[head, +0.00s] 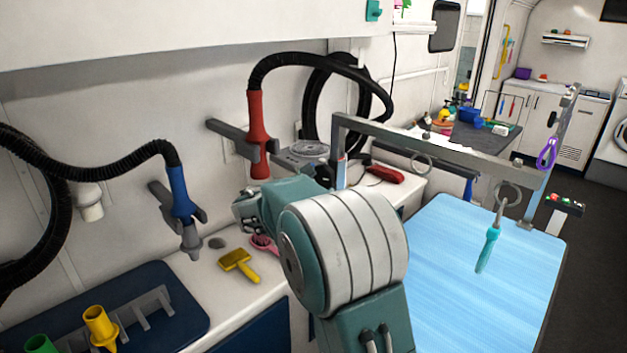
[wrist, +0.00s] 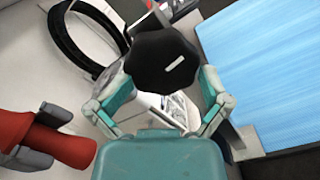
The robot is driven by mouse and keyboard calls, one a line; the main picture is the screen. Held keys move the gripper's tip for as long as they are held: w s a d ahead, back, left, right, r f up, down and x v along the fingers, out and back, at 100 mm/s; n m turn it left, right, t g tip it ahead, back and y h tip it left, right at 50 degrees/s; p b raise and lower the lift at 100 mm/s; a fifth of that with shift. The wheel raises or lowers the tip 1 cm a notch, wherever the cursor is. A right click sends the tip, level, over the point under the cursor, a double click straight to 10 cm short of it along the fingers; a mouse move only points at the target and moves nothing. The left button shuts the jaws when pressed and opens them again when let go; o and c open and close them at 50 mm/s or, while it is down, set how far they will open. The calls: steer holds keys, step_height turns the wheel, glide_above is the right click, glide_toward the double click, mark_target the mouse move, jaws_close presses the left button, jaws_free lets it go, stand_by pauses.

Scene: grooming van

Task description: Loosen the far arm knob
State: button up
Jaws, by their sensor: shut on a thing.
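In the wrist view a black lobed knob (wrist: 160,60) with a short white mark on its face sits between the two fingers of my gripper (wrist: 163,78). My gripper is shut on the knob, with one finger at each side. The white mark is slightly tilted. In the head view my own arm hides the knob and the fingertips. The grey grooming arm (head: 430,142) spans the blue table (head: 440,260), with its near post (head: 340,155) rising just behind my arm.
A red dryer nozzle (head: 257,130) hangs in a wall holder; it also shows close left of my gripper in the wrist view (wrist: 60,145). A blue nozzle (head: 182,195), yellow brush (head: 238,265) and pink brush (head: 263,244) are at left. A teal-handled tool (head: 488,248) hangs above the table.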

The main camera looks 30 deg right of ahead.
steer(key=shift+s+d+n, duration=0.1)
steer(key=shift+d+n, duration=0.35)
steer(key=shift+n, duration=0.35)
steer(key=o, duration=0.7)
steer(key=shift+r, duration=0.1)
steer(key=shift+a, duration=0.15)
